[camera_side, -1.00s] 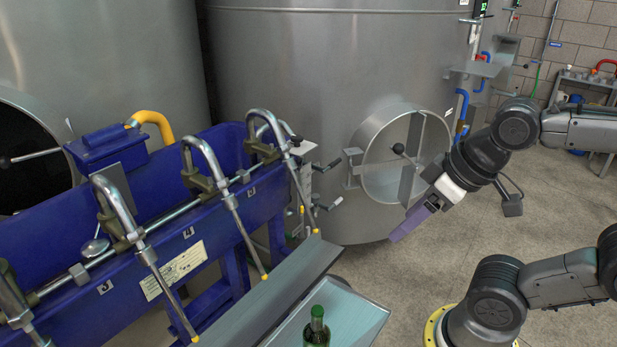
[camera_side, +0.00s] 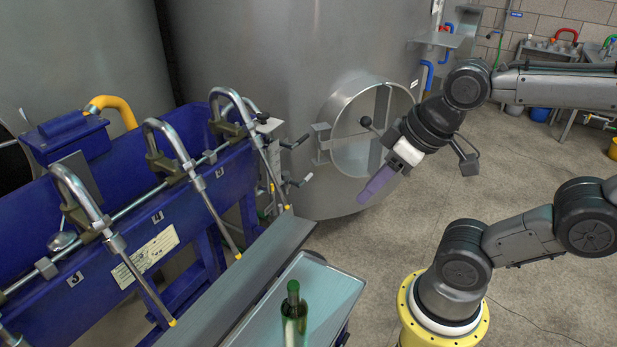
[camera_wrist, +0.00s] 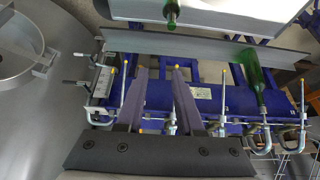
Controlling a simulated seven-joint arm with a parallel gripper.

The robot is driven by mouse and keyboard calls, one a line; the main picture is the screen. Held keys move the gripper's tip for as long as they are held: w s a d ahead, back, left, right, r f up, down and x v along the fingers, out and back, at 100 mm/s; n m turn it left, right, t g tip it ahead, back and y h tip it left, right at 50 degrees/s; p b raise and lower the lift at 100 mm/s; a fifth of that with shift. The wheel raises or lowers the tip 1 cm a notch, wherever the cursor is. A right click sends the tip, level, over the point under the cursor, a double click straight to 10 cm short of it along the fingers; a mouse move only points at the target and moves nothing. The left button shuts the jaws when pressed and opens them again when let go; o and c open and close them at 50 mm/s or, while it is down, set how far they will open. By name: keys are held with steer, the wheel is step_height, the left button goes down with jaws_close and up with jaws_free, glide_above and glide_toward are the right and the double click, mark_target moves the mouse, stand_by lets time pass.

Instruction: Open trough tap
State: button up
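The blue trough (camera_side: 195,215) stands at the left in the side view, with a row of curved steel filling spouts. At its far end are two small lever taps, an upper one (camera_side: 294,142) and a lower one (camera_side: 301,181). They also show at the left of the trough in the wrist view, the first lever (camera_wrist: 76,69) and the second lever (camera_wrist: 97,84). I cannot tell which is the trough tap or how its valve stands. My gripper (camera_side: 367,196) is in free air right of the taps. In the wrist view its purple fingers (camera_wrist: 160,72) are apart and empty.
A steel tank with a round hatch (camera_side: 365,125) stands behind the taps. A grey rail (camera_side: 245,285) and a tray (camera_side: 330,300) with a green bottle (camera_side: 294,318) lie in front of the trough. Another green bottle (camera_wrist: 258,85) shows in the wrist view.

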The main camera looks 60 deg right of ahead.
steer(key=w, duration=0.2)
steer(key=w+r, duration=0.1)
steer(key=w, duration=0.1)
steer(key=shift+d, duration=0.25)
steer(key=c, duration=0.5)
steer(key=w+d, duration=0.2)
steer(key=w, duration=0.6)
steer(key=shift+d+r+n+y, duration=0.3)
steer(key=shift+d+r+y, duration=0.05)
steer(key=shift+r+y, duration=0.05)
steer(key=w+d+f, duration=0.4)
steer(key=w+d, duration=0.6)
steer(key=w, duration=0.2)
steer(key=w+d+f, duration=0.3)
steer(key=d+f, duration=0.5)
steer(key=d, duration=0.4)
steer(key=w+d+f+t, duration=0.1)
steer(key=w+d+f, duration=0.2)
steer(key=d+f, duration=0.6)
steer(key=d, duration=0.4)
steer(key=shift+d+f+h, duration=0.15)
steer(key=shift+f+h, duration=0.1)
steer(key=shift+h, duration=0.15)
